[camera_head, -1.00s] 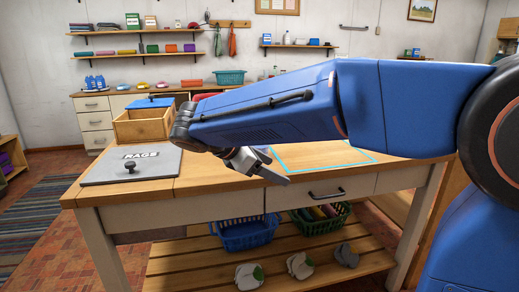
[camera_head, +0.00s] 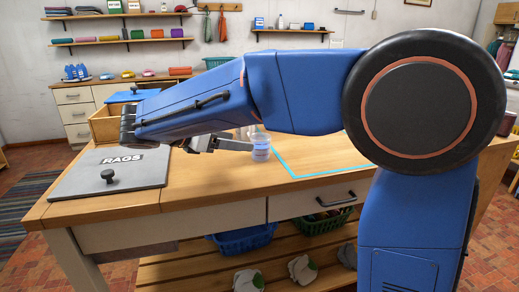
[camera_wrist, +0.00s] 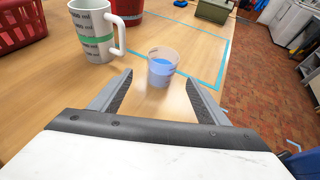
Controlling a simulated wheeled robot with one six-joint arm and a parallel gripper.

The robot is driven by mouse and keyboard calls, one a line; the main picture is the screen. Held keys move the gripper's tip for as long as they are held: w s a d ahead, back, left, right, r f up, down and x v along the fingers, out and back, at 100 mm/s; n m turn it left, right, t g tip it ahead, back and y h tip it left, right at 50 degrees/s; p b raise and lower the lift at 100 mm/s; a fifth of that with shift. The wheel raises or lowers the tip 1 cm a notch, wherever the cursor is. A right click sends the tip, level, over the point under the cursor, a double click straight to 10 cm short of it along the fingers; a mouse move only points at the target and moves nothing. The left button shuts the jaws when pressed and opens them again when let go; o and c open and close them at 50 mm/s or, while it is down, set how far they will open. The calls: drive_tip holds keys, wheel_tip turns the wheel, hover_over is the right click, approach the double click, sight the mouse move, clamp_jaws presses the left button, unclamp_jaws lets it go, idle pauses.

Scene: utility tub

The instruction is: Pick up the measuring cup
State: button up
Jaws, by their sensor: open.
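The measuring cup (camera_wrist: 161,68) is a small clear cup with blue in it and markings on its side. It stands upright on the wooden worktop, and it also shows in the head view (camera_head: 261,150), just right of my gripper's tip. My gripper (camera_wrist: 159,84) is open and empty, with one finger to each side of the cup in the wrist view. The cup is near the fingertips, and no contact shows. In the head view my arm hides part of the area behind the gripper (camera_head: 236,147).
A white mug with a green band (camera_wrist: 94,34) stands left of the cup, near a red basket (camera_wrist: 20,24) and a red container (camera_wrist: 129,10). A blue outline (camera_wrist: 222,60) marks worktop to the right. A grey RAGS panel (camera_head: 112,172) lies at the left.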

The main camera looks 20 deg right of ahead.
sight(256, 144)
drive_tip(key=x, duration=0.9)
drive_tip(key=shift+d, duration=0.1)
drive_tip(key=shift+x, duration=2.8)
drive_tip(key=shift+s, duration=0.1)
drive_tip(key=c, duration=1.2)
